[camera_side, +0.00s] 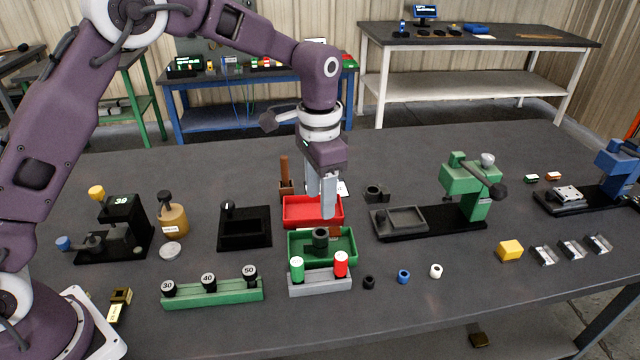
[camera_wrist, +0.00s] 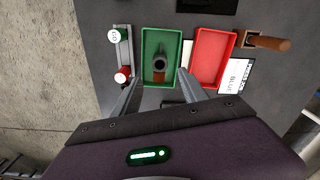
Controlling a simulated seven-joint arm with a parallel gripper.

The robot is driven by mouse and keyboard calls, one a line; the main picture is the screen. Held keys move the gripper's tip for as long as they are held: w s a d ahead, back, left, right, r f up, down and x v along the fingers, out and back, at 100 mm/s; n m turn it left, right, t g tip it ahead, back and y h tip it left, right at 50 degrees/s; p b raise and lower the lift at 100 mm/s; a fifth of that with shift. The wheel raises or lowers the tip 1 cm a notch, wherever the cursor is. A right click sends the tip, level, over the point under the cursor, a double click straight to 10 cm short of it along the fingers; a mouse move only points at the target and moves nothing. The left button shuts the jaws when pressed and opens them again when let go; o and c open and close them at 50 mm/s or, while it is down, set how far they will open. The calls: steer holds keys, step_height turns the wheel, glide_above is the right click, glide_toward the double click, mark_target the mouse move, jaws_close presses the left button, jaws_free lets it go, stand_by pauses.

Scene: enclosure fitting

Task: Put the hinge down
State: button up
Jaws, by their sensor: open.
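My gripper (camera_side: 321,196) is open, pointing down over the red tray (camera_side: 312,200) and green tray (camera_side: 351,250) in the side view. In the wrist view its fingers (camera_wrist: 157,80) are spread on either side of the green tray (camera_wrist: 146,45), with nothing held between them. A dark round-topped part (camera_side: 320,240) is in the green tray; it also shows in the wrist view (camera_wrist: 160,62), with a brown piece by it. Several small silver pieces (camera_side: 571,249) lie at the right and may be hinges. I cannot tell for sure which thing is the hinge.
A grey rack (camera_side: 320,284) with green-topped and red-topped pieces stands in front of the green tray. A green block (camera_side: 212,293) with knobs is at front left. A green press (camera_side: 478,190) stands right; a black fixture (camera_side: 244,230) is left.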

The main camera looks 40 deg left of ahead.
steer(key=s+a+r+n+t, duration=0.1)
steer(key=s+a+r, duration=0.2)
steer(key=s+r, duration=0.4)
steer(key=s+a+r+n+t, duration=0.15)
steer(key=s+r, duration=0.25)
steer(key=r, duration=0.4)
steer(key=s+a+n+t, duration=0.1)
steer(key=s+a+n, duration=0.1)
steer(key=s, duration=0.7)
steer(key=s+a+f+n+t, duration=0.1)
steer(key=s+a+t, duration=0.1)
steer(key=s, duration=0.8)
steer(key=shift+a+f+n, duration=0.25)
steer(key=shift+a+n, duration=0.05)
steer(key=shift+n, duration=0.05)
